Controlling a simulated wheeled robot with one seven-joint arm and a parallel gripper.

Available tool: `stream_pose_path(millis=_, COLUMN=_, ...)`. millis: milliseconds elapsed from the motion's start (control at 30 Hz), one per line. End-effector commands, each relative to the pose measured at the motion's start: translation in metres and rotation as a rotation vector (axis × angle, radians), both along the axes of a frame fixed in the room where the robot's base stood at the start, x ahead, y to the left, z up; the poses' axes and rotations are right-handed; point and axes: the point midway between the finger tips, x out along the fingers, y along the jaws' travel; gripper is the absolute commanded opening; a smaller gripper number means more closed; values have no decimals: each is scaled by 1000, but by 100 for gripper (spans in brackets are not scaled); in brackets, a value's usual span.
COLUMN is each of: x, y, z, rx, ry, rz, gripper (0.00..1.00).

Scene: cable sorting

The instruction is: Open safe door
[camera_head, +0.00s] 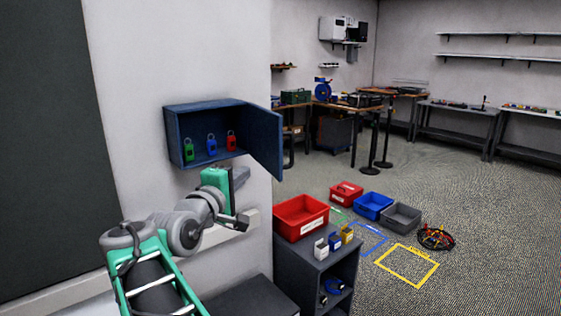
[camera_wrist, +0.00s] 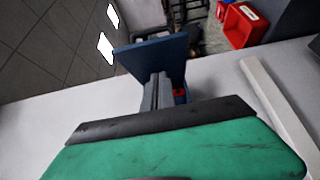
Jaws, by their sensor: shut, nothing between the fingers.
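The blue safe (camera_head: 172,135) is mounted on the wall, with its front open. Its door (camera_head: 264,140) is swung well out to the right and stands away from the opening. Inside are a green padlock (camera_head: 188,150), a blue padlock (camera_head: 211,145) and a red padlock (camera_head: 231,141). My gripper (camera_head: 241,176) is just below the safe, near the door's lower hinge side. In the wrist view my gripper (camera_wrist: 158,92) is shut and empty, with the blue door (camera_wrist: 152,54) beyond the fingertips. I cannot tell whether the fingers touch the door.
A dark cabinet (camera_head: 287,262) below the door bears a red bin (camera_head: 301,216) and small boxes. More bins, floor markings and a cable bundle (camera_head: 436,237) lie on the floor to the right. A wall rail (camera_head: 232,232) runs below my gripper. Space right of the door is free.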

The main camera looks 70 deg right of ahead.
Motion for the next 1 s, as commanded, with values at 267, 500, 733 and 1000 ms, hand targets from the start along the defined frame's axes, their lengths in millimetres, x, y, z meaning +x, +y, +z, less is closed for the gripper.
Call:
stream_pose_path(millis=267, x=-1, y=-63, z=0, rx=3, ry=2, rz=-11, gripper=0)
stream_pose_path(millis=500, x=-16, y=-102, z=1, rx=1, ry=1, rz=-11, gripper=0)
stream_pose_path(millis=733, x=-23, y=-112, z=0, rx=1, ry=0, rz=-5, gripper=0)
stream_pose_path(millis=1000, x=-23, y=-112, z=-1, rx=1, ry=1, rz=-4, gripper=0)
